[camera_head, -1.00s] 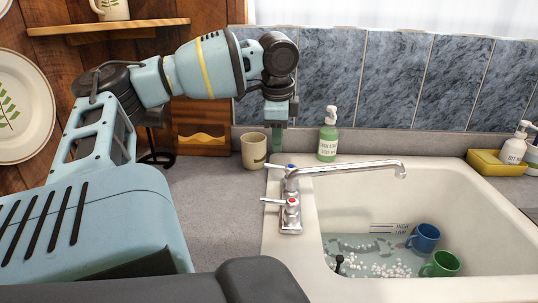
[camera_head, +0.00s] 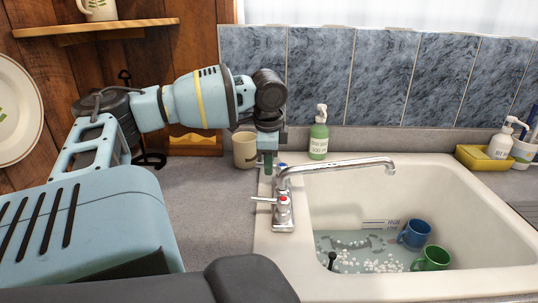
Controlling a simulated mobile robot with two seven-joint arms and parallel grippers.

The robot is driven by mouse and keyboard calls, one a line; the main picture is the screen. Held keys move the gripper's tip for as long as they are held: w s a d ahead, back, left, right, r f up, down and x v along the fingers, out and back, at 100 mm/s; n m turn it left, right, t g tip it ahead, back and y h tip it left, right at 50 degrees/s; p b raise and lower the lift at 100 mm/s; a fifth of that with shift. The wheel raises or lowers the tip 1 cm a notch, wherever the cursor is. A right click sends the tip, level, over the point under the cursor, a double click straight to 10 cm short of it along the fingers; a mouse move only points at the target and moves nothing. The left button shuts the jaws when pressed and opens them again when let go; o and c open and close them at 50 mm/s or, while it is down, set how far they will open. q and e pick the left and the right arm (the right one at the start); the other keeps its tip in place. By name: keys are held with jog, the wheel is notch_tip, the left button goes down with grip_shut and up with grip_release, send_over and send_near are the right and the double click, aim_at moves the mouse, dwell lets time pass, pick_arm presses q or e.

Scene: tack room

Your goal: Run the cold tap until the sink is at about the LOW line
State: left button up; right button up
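The cream sink (camera_head: 470,215) holds shallow water (camera_head: 350,262) with white foam. Two printed marks (camera_head: 381,223) show on its far wall, and the water surface lies just below them. The chrome tap (camera_head: 335,167) has its spout over the basin, and no stream shows from it. Its red-marked handle (camera_head: 265,200) is in front. The blue-marked cold handle (camera_head: 283,165) is at the back, mostly hidden. My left gripper (camera_head: 267,167) points down right beside the cold handle; I cannot tell whether it touches or whether its fingers are apart. My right gripper is not in view.
A blue mug (camera_head: 414,234) and a green mug (camera_head: 432,259) sit in the water. A yellow caddy (camera_head: 475,158) is at the far right.

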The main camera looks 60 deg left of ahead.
pick_arm(q)
grip_shut()
dwell(0.3)
